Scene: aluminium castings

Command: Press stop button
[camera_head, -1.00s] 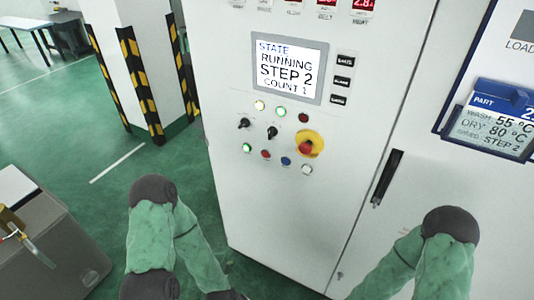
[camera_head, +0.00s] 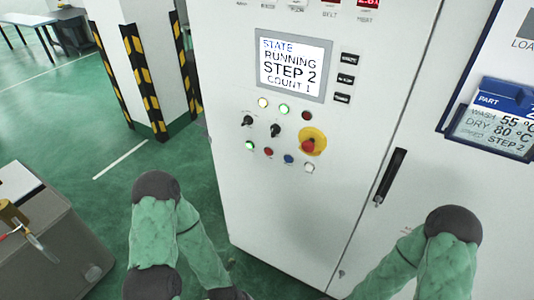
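A white control cabinet (camera_head: 290,210) stands ahead of me. Its panel carries a red mushroom-shaped button (camera_head: 308,145) on a round yellow plate (camera_head: 318,136). A small flat red button (camera_head: 268,152) sits in the lower row, between a lit green one (camera_head: 249,146) and a blue one (camera_head: 288,159). No label on these buttons is readable. The screen (camera_head: 291,65) reads STATE RUNNING, STEP 2, COUNT 1. Both my green arms are low in the view, below the panel and apart from the buttons. Neither gripper's fingers can be seen.
Two black selector knobs (camera_head: 275,130) sit left of the yellow plate. A black door handle (camera_head: 390,176) is on the cabinet's right part. A grey box (camera_head: 50,245) stands at the lower left. A pillar with striped guards (camera_head: 143,85) stands behind; green floor lies between.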

